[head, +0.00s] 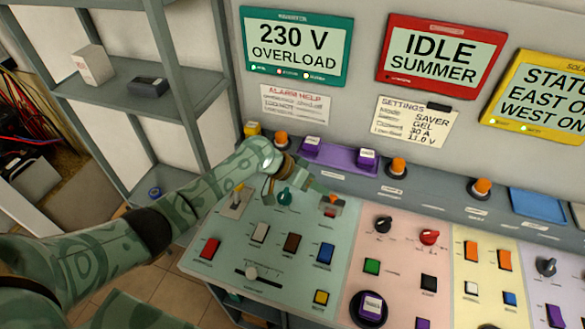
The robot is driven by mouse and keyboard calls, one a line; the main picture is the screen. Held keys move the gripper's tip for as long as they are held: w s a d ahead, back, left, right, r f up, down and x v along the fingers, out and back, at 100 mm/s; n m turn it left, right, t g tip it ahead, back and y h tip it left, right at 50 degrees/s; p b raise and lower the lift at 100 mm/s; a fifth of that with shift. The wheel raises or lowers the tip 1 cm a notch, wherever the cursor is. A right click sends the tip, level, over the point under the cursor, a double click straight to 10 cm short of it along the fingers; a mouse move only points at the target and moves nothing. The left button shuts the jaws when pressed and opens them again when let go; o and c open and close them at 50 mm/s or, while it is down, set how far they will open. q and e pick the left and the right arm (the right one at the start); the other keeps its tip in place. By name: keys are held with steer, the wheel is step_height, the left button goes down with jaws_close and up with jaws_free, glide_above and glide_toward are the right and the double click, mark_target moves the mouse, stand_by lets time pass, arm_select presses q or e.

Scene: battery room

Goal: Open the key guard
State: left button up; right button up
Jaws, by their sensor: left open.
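A small grey-and-red fitting with an orange top (331,206) sits at the upper right of the green panel (225,262). It may be the key guard, but it is too small to tell whether its cover is up or down. My left gripper (296,188) reaches in from the left over the back of the green panel. Its fingers are apart and empty, with one finger close to this fitting; I cannot tell whether they touch. My right gripper is out of view.
A teal knob (285,198) stands just below my left gripper, and a toggle switch (236,195) stands to its left. Red, white, brown and blue buttons and a slider (251,273) lie nearer. Orange knobs (398,167) line the back ledge. Grey shelves (120,82) stand at left.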

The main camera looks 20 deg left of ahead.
arm_select(q)
steer(key=p+v, duration=0.1)
steer(key=v, duration=1)
steer(key=shift+s, duration=0.1)
steer(key=shift+c, duration=0.3)
